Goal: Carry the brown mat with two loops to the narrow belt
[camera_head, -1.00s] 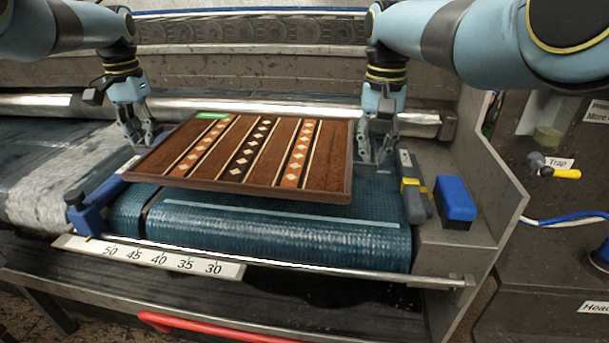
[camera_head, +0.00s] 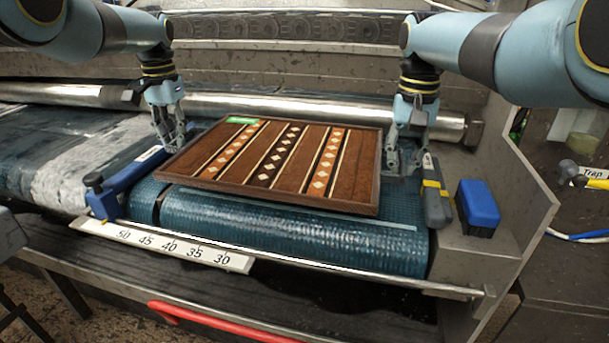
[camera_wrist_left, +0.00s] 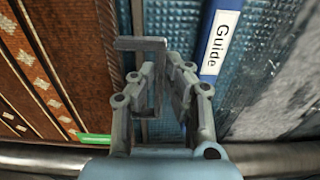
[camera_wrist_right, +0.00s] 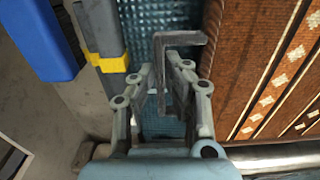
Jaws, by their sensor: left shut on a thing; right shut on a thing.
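The brown mat (camera_head: 345,172) is a flat, dark-edged panel with orange and dark diamond stripes and a green tag. It lies level over the teal textured belt (camera_head: 300,240), the narrower belt in view; whether it touches the belt is hard to tell. My left gripper (camera_head: 172,146) is at the mat's left side, shut on a grey angled loop (camera_wrist_left: 140,44). My right gripper (camera_head: 400,165) is at the right side, shut on the other grey loop (camera_wrist_right: 178,38). The ends of both loops at the mat are partly hidden.
A blue guide (camera_head: 130,180) stands left of the mat, beside a wide wet grey belt (camera_head: 65,160). On the right are a grey-yellow clamp (camera_head: 433,200) and a blue block (camera_head: 478,205). A steel roller (camera_head: 290,107) runs behind. A ruler strip (camera_head: 160,243) and rod edge the front.

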